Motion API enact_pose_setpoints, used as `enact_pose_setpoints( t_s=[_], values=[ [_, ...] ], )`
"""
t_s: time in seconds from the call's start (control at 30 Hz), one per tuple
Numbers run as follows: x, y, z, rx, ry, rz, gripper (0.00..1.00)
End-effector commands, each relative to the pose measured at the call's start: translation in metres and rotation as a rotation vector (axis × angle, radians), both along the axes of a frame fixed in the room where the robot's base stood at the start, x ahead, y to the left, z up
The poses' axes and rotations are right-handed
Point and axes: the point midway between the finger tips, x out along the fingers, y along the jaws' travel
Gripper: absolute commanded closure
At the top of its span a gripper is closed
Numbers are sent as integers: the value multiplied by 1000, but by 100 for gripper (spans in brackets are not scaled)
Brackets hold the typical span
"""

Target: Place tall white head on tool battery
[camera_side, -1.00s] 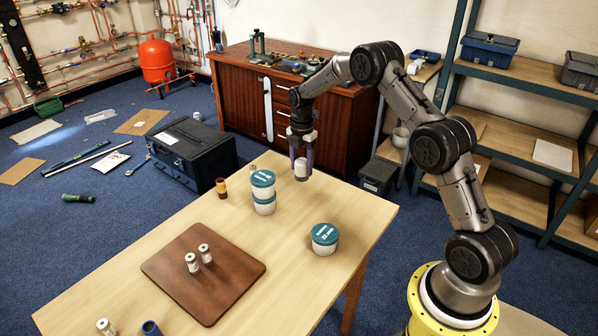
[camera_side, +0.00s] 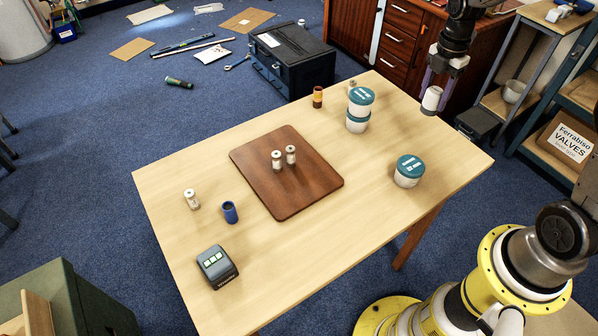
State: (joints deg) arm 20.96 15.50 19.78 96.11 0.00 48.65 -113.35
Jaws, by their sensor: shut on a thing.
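My gripper (camera_side: 438,84) hangs at the far right edge of the table, its purple fingers shut on a white cylindrical head (camera_side: 432,98). The head is held upright, to the right of the stacked tubs.
Two small white cylinders (camera_side: 283,158) stand on a brown board (camera_side: 310,185). A white cylinder (camera_side: 191,199) and a blue cup (camera_side: 229,212) stand near the battery. Stacked tubs (camera_side: 358,108), a single tub (camera_side: 408,171) and a brown-yellow cylinder (camera_side: 317,97) stand farther back.

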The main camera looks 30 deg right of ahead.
Motion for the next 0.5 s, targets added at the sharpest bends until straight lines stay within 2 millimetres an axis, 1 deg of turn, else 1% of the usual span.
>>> enact_pose_setpoints(
  t_s=[0.07, 0.13, 0.27, 0.37, 0.47, 0.5],
  values=[
    [-2, 1, 0, 4, 12, -20, 100],
    [-3, 1, 5, 7, 20, -51, 100],
    [7, 26, 12, 9, 28, -25, 100],
    [17, 55, 18, 8, 29, 24, 100],
    [26, 92, 24, 6, 32, 91, 100],
    [29, 110, 27, 5, 31, 125, 100]
  ],
)
